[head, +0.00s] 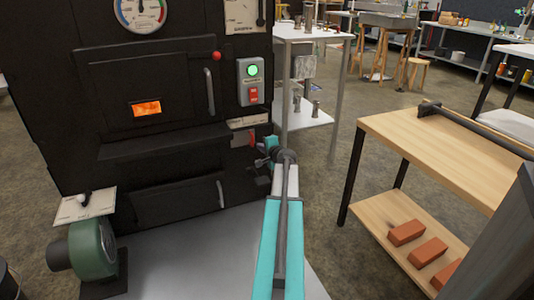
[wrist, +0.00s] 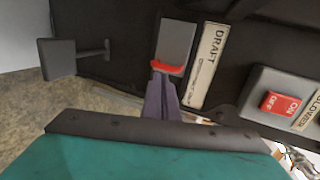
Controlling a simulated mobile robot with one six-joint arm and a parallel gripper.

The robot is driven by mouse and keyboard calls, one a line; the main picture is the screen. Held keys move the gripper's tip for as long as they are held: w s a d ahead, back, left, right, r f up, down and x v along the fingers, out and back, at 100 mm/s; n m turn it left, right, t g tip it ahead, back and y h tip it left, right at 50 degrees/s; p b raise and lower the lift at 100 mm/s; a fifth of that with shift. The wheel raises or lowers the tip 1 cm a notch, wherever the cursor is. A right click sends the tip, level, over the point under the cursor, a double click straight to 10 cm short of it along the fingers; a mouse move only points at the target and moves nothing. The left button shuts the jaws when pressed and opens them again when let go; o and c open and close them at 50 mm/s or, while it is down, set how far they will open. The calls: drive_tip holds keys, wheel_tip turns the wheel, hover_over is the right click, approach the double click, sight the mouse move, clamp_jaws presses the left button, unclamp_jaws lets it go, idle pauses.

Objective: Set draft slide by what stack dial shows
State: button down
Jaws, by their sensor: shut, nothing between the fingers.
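The stack dial (head: 140,12) is at the top of the black evaporator front in the head view, cut by the picture edge. Its face has a coloured band; I cannot read its needle surely. The DRAFT label (wrist: 207,65) is a pale strip in the wrist view, its small print unreadable. Beside it is a grey block (wrist: 175,42) with a red curved edge (wrist: 168,67), apparently the draft slide's handle. My gripper (wrist: 160,95) is shut and empty, its purple-grey fingers just below the red edge. I cannot tell whether they touch. My gripper (head: 264,155) is low at the evaporator's right side.
A switch box (head: 250,82) with a green light and red switch is above the gripper. A grey plate on a stem (wrist: 60,60) sits left in the wrist view. A green blower (head: 82,248) stands at left. A wooden table (head: 430,150) and white shelf (head: 310,35) are at right.

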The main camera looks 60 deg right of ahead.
drive_tip(key=shift+s+d+r+m+h, duration=0.2)
drive_tip(key=shift+s+d+r, duration=0.1)
drive_tip(key=shift+s+d, duration=0.25)
drive_tip(key=shift+s+d+r+m+h, duration=0.2)
drive_tip(key=shift+s+d+r, duration=0.15)
drive_tip(key=shift+d, duration=0.25)
drive_tip(key=shift+f, duration=0.1)
